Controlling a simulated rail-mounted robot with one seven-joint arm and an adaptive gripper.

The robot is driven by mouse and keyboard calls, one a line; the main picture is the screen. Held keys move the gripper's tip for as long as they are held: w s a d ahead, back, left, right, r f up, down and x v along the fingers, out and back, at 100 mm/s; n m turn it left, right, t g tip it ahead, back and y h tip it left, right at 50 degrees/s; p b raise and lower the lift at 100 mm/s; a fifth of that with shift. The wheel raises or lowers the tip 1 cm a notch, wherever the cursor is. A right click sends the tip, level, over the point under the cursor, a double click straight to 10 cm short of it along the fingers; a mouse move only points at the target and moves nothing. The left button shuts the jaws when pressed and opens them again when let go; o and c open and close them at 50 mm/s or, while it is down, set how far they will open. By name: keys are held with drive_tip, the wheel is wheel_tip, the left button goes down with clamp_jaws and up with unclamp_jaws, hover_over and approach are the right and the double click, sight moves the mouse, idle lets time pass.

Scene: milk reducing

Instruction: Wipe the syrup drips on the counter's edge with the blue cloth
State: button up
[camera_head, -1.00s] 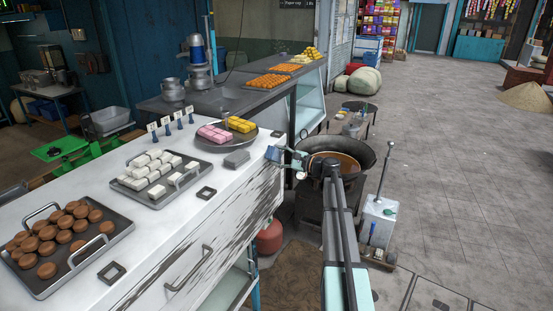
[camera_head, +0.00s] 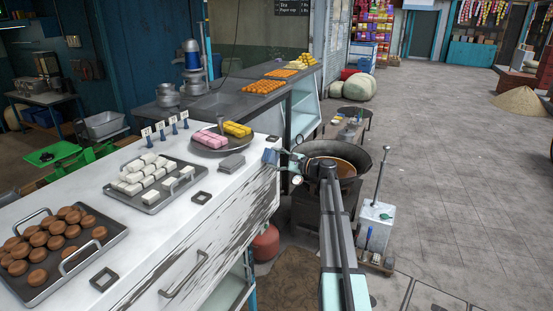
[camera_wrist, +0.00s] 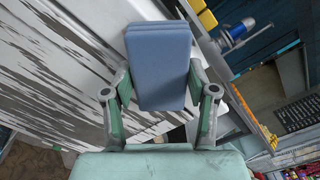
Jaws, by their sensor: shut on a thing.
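The blue cloth (camera_wrist: 158,62) is a folded, flat pad between the two fingers of my gripper (camera_wrist: 160,100) in the wrist view. My gripper is shut on it. In the head view the blue cloth (camera_head: 269,156) shows small at the far right edge of the white counter (camera_head: 232,188), with my gripper (camera_head: 278,157) at that edge. I cannot tell whether the cloth touches the counter. Dark streaks run down the counter's front face (camera_wrist: 62,55). I cannot make out which marks are syrup drips.
A large dark pan (camera_head: 350,155) of brown liquid stands just right of my gripper. On the counter are a grey block (camera_head: 231,162), a plate of pink and yellow sweets (camera_head: 212,148), a tray of white sweets (camera_head: 152,206) and a tray of brown sweets (camera_head: 92,254). Open floor lies right.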

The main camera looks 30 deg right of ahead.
sight(260, 163)
drive_tip(key=shift+s+a+b, duration=0.2)
drive_tip(key=shift+s+a, duration=0.65)
drive_tip(key=shift+a, duration=0.25)
drive_tip(key=shift+s+a+b, duration=0.15)
drive_tip(key=shift+s+a, duration=0.65)
drive_tip(key=shift+a, duration=0.3)
drive_tip(key=shift+s, duration=0.1)
drive_tip(key=shift+v, duration=2.85)
drive_tip(key=shift+d, duration=0.2)
drive_tip(key=shift+b+v, duration=0.3)
drive_tip(key=shift+v, duration=1.15)
drive_tip(key=shift+a, duration=0.15)
